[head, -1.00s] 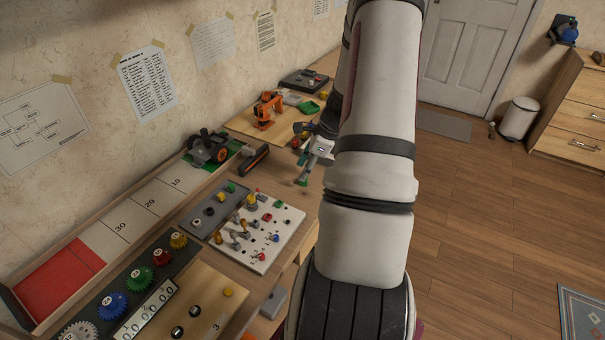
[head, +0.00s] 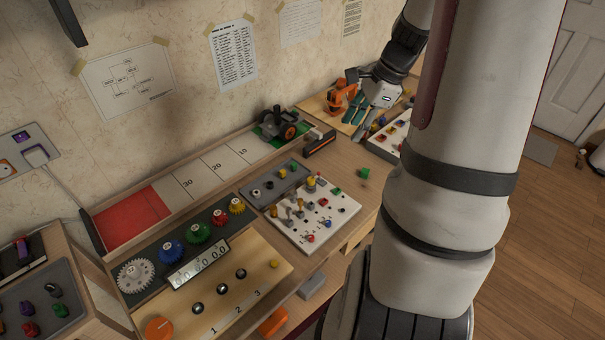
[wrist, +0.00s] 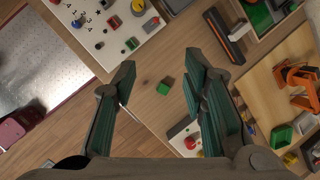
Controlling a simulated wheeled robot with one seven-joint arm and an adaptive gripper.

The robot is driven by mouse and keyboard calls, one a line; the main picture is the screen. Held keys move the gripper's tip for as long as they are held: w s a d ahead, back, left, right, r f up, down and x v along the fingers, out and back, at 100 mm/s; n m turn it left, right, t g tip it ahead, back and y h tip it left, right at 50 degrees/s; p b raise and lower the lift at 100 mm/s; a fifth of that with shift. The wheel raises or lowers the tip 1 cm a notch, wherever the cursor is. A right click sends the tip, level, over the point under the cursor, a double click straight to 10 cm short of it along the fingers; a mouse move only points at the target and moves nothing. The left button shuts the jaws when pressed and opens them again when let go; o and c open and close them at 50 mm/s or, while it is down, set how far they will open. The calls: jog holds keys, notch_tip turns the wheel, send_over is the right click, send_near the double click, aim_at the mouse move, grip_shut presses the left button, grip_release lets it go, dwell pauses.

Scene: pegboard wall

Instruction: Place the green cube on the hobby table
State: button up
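The small green cube (head: 364,173) rests on the bare wooden top of the hobby table (head: 348,192), right of the white shape board. In the wrist view the cube (wrist: 165,86) lies on the wood between the lines of my two fingers, below them and apart from both. My gripper (head: 356,112) is open and empty, raised above the table behind the cube in the head view. Its teal finger pads are spread wide in the wrist view (wrist: 160,70).
The white board with pegs and coloured shapes (head: 325,218) is left of the cube. Another white board (head: 385,142) is behind it, partly hidden by my arm. An orange machine (head: 341,95) stands at the back. A second green block (wrist: 281,135) shows in the wrist view.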

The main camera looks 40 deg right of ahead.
jog(key=s+a+r+n, duration=0.1)
jog(key=a+r+n, duration=0.5)
jog(key=a, duration=0.4)
jog(key=s+a+r+n, duration=0.2)
jog(key=a+r+n, duration=0.4)
jog(key=a, duration=0.5)
jog(key=s+a+n+h, duration=0.2)
jog(key=s+a+n, duration=0.7)
jog(key=s+n, duration=0.2)
jog(key=shift+s+r+n, duration=0.35)
jog(key=shift+s+n, duration=0.05)
jog(key=shift+n, duration=0.5)
